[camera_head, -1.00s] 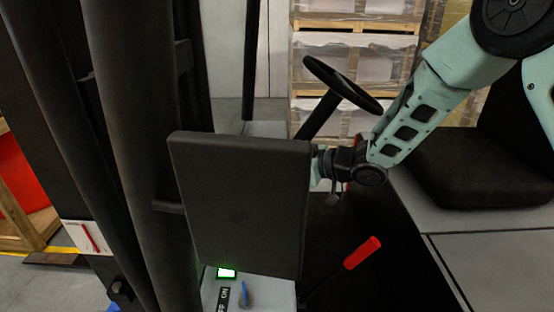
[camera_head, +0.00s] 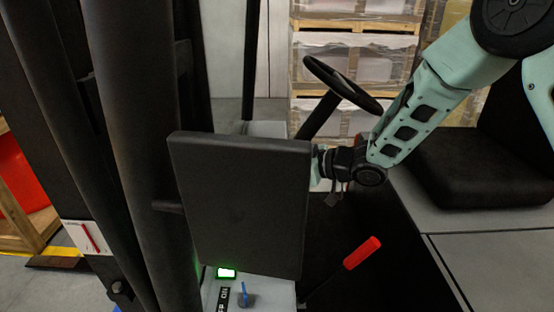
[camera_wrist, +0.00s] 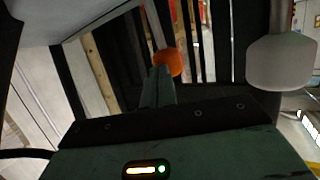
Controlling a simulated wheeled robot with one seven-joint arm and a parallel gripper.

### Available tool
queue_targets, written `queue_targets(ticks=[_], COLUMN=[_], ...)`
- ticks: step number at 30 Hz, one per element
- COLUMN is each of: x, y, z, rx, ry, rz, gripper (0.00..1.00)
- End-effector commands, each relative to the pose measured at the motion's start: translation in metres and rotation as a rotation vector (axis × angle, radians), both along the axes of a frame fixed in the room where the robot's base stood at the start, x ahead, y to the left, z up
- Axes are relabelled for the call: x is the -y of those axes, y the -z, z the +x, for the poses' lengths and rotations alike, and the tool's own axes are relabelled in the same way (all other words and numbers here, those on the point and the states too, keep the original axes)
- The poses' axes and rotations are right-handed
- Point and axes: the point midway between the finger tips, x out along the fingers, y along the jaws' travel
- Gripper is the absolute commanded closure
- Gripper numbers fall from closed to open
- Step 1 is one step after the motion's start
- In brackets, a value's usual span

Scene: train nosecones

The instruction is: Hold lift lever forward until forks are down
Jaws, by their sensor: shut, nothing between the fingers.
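In the wrist view, my gripper (camera_wrist: 158,84) is shut, with its narrow teal fingers pointing at a lever with an orange knob (camera_wrist: 170,62). The fingertips overlap the knob's lower left edge in the picture; I cannot tell if they touch it. A second lever with a large pale grey knob (camera_wrist: 283,62) stands to the right, apart from the fingers. Which of them is the lift lever is not marked. In the head view, a black panel (camera_head: 240,205) hides my fingers and these levers. The forks are not visible.
Black mast columns (camera_head: 125,130) stand at the left. A steering wheel (camera_head: 342,84) is behind my wrist, and a black seat (camera_head: 470,170) is at the right. A red-handled lever (camera_head: 362,253) rises below my wrist. Wrapped pallets (camera_head: 355,60) are stacked behind.

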Motion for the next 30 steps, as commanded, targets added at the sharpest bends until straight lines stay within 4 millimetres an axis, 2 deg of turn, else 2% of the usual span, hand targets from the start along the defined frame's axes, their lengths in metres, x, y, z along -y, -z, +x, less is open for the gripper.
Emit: queue_targets(ticks=[11, 21, 27, 30], x=[0.002, 0.054, 0.064, 0.076], y=[0.000, -0.001, -0.002, -0.007], z=[0.000, 0.001, -0.001, -0.006], rx=[0.000, -0.001, -0.001, 0.000], ry=[0.000, 0.002, 0.000, 0.002], rz=[0.000, 0.001, 0.000, 0.000], gripper=[1.00, 1.00, 1.00, 1.00])
